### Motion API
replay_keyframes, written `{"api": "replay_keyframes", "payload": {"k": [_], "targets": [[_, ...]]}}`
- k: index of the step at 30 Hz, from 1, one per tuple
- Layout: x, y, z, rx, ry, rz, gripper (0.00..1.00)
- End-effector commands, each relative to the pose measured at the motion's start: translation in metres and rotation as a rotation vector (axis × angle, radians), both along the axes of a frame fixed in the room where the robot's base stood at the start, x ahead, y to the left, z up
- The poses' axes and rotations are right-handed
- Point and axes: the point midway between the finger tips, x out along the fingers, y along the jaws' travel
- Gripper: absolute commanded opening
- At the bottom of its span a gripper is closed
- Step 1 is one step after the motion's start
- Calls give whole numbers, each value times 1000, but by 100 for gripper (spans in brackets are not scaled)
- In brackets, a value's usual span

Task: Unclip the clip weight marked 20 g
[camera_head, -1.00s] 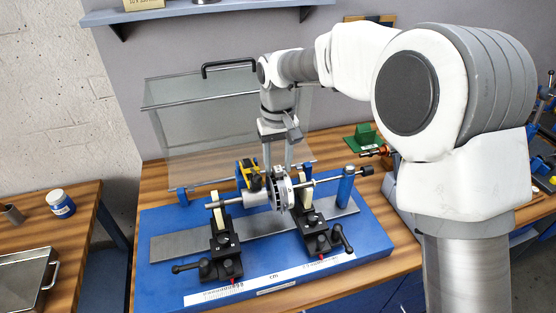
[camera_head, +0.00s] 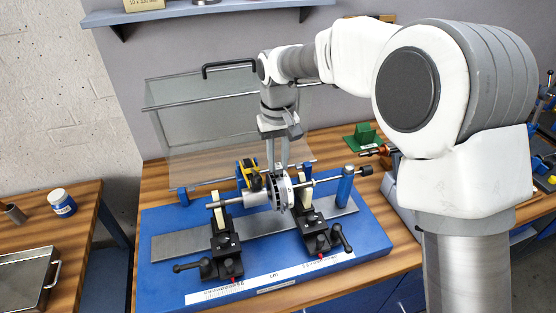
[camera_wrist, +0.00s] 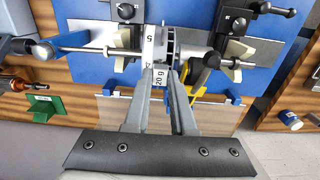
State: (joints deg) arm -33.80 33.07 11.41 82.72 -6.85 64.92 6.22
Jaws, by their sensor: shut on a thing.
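The clip weight marked 20 g (camera_wrist: 158,78) is a small white-labelled block, between my fingertips in the wrist view. My gripper (camera_wrist: 160,72) is shut on it, with one finger on each side. In the head view my gripper (camera_head: 278,166) points down at the top of the rotor (camera_head: 280,192). The weight sits at the rotor's rim, next to a white band with digits (camera_wrist: 150,42); I cannot tell whether it still touches the rim. The rotor's shaft (camera_head: 325,180) lies across two black supports (camera_head: 226,256).
A yellow and black device (camera_head: 249,174) stands close to the left of the rotor. A clear guard (camera_head: 205,120) with a black handle is behind. A blue post (camera_head: 345,186) stands right of the rotor. A green block (camera_head: 365,134) sits at the back right.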

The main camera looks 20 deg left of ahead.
Motion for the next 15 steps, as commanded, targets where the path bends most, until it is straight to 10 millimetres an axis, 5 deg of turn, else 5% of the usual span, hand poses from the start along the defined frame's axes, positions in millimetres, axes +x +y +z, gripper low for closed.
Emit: {"api": "replay_keyframes", "payload": {"k": [15], "targets": [[0, 0, 27, 1, -1, 0, 0]]}}
